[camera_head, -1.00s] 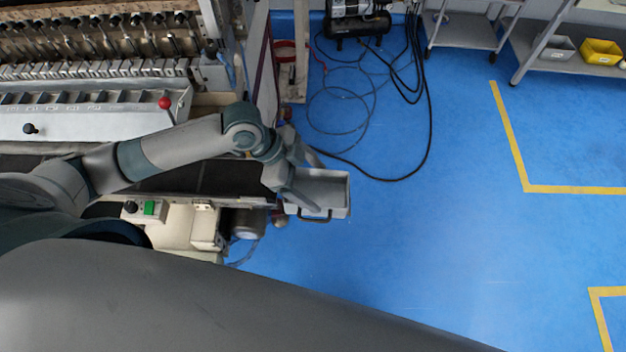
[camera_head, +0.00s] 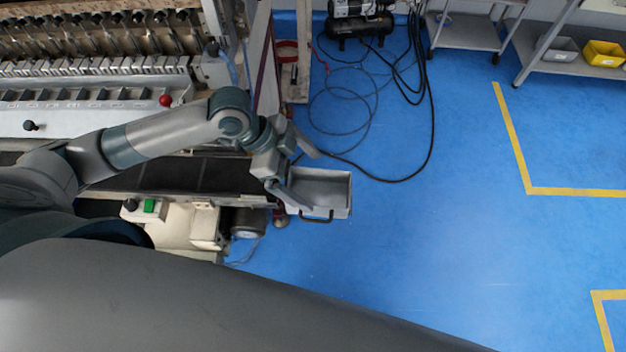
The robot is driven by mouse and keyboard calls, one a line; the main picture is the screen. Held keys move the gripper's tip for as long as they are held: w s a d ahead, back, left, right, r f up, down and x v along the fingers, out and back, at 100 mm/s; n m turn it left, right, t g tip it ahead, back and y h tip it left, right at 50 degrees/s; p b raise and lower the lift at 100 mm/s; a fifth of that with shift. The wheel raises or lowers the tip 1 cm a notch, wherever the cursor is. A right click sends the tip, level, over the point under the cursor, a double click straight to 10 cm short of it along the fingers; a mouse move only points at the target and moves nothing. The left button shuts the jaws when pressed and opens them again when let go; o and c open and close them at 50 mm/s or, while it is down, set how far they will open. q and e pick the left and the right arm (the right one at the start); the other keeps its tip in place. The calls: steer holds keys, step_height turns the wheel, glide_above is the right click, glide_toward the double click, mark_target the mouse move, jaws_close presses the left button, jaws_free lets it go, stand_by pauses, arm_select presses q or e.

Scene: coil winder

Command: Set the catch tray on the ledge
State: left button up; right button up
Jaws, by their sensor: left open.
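The catch tray (camera_head: 325,182) is a grey, open, shallow box with a dark handle on its near side. It sits at the right end of the machine bed (camera_head: 205,176), over the blue floor, and looks level and empty. What supports it from below is hidden, and I cannot make out the ledge itself. My left gripper (camera_head: 302,172) is open at the tray's left end, with its fingers spread. One finger is beyond the far left corner, and the other overlaps the near left part. Whether they touch the tray is unclear. My right gripper is not in view.
The coil winder (camera_head: 90,120) fills the left, with a red knob (camera_head: 165,101) near my left arm. A green button box (camera_head: 148,207) is on the near side. Black cables (camera_head: 428,130) lie on the floor beyond the tray.

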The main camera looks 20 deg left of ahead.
arm_select(q)
steer(key=b+v, duration=0.1)
steer(key=v, duration=0.7)
steer(key=shift+a+r+b, duration=0.2)
steer(key=shift+r+b, duration=0.1)
steer(key=shift+b, duration=0.05)
